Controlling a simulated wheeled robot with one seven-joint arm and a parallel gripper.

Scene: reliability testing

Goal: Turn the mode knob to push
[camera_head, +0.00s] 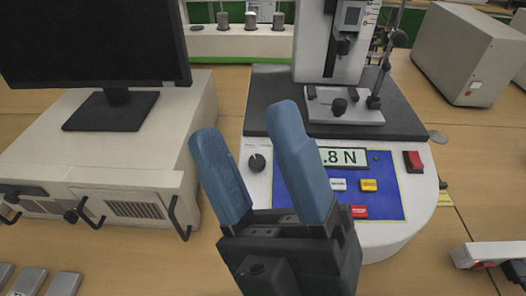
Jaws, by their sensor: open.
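The mode knob (257,162) is a small round black knob on the white left part of the tester's front panel (258,190). My gripper (247,122) has two blue fingers standing apart with nothing between them. In the picture the knob shows in the gap between the fingers, beyond them; I cannot tell the distance from fingers to knob. The knob's pointer setting and any labels around it are too small to read. The fingers and gripper body hide part of the panel and the left part of the display (345,157), which shows ".8 N".
The blue panel bears white (338,184), yellow (369,185) and red (359,211) buttons; a red switch (413,160) sits at right. The test stand (330,45) rises behind. A monitor (95,40) on a beige unit (130,160) stands left. A power strip (490,254) lies right.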

